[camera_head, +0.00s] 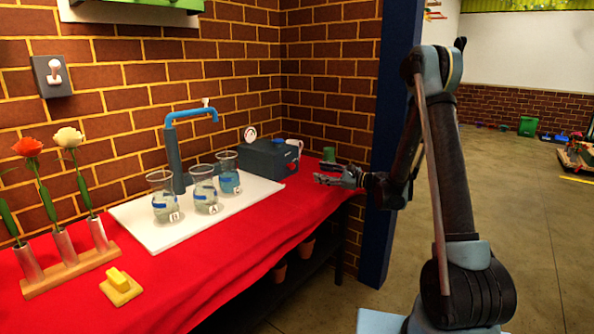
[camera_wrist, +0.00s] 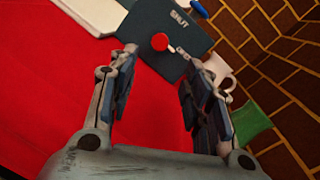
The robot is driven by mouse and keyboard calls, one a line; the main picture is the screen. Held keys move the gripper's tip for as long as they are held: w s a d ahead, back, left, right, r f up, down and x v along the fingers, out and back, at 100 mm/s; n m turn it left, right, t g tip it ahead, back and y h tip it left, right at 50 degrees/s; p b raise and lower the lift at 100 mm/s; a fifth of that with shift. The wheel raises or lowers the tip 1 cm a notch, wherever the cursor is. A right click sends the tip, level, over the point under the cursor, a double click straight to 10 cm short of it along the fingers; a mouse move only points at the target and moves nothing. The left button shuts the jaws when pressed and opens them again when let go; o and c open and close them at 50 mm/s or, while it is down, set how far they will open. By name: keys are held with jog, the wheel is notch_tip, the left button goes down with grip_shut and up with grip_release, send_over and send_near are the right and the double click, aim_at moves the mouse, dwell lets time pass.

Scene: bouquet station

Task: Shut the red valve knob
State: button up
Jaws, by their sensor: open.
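The red valve knob (camera_wrist: 159,41) is a small round red knob on the dark grey box (camera_wrist: 150,18), beside the white word "SHUT", in the wrist view. In the head view the grey box (camera_head: 262,163) stands at the back of the red table, and the red knob (camera_head: 291,166) shows small on its right side. My gripper (camera_wrist: 158,68) is open and empty, and the knob appears between and beyond its fingertips. In the head view my gripper (camera_head: 318,176) is right of the box, apart from it, above the red cloth.
A blue tap (camera_head: 185,130) and several labelled beakers (camera_head: 205,190) stand on a white board (camera_head: 145,228). A green cup (camera_head: 329,154) and a white mug (camera_wrist: 217,67) are near the box. Flowers in a wooden rack (camera_head: 72,270) and a yellow block (camera_head: 120,287) are at left.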

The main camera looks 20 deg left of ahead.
aim_at(294, 167)
jog(key=x, duration=1.3)
jog(key=c, duration=1.1)
